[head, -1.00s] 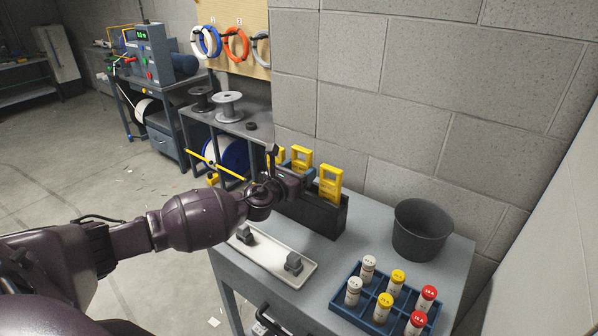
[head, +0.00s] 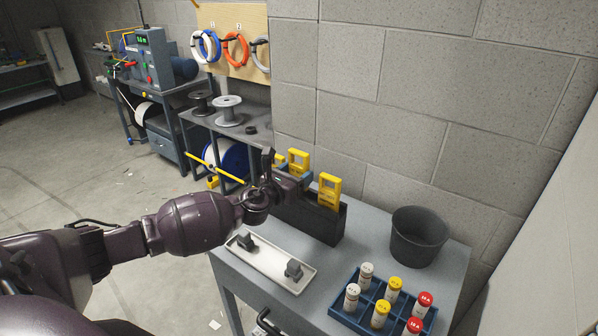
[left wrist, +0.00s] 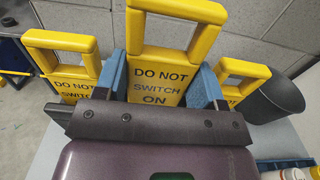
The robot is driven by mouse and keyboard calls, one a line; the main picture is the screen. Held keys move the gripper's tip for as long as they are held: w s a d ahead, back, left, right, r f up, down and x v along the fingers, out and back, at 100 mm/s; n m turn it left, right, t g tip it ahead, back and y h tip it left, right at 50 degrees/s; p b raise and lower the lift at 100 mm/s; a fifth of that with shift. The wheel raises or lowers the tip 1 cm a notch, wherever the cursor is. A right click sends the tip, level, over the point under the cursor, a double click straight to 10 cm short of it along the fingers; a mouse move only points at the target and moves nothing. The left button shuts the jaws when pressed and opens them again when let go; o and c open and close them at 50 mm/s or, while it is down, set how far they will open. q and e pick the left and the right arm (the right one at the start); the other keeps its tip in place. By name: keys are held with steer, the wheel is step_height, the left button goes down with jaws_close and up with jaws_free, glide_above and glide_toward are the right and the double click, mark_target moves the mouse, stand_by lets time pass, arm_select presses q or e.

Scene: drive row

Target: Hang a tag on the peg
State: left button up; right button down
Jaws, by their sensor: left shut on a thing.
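Several yellow tags stand in a dark holder (head: 324,224) on the grey table. Each has an open handle loop at its top. My left gripper (head: 291,172) is shut on the middle yellow tag (head: 299,159), its blue fingertips at both sides. In the left wrist view the middle tag (left wrist: 158,75) reads "DO NOT SWITCH ON" between the fingertips; its lower end is hidden by the gripper. The right tag (head: 329,190) stands clear of the gripper. The left tag (left wrist: 65,66) is partly hidden in the head view. I cannot tell which peg is meant. My right gripper is not in view.
A white tray (head: 268,264) with two grey blocks, a dark bin (head: 419,237) and a blue rack (head: 345,318) of capped bottles share the table. Behind are a shelf with spools (head: 228,110), a board with hung coils (head: 238,43) and a machine (head: 151,57). A block wall stands close behind.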

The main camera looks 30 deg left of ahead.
arm_select(q)
steer(key=shift+s+a+r+p, duration=0.1)
steer(key=shift+s+r+p, duration=0.15)
steer(key=shift+s, duration=0.3)
steer(key=shift+s+r+p, duration=0.1)
steer(key=shift+s+p, duration=0.1)
steer(key=shift+s, duration=0.35)
steer(key=s+p, duration=0.1)
steer(key=s, duration=0.1)
steer(key=s+r, duration=0.1)
steer(key=s, duration=0.1)
steer(key=shift+s+a+p, duration=0.15)
steer(key=shift+s+p, duration=0.15)
steer(key=shift+p, duration=0.1)
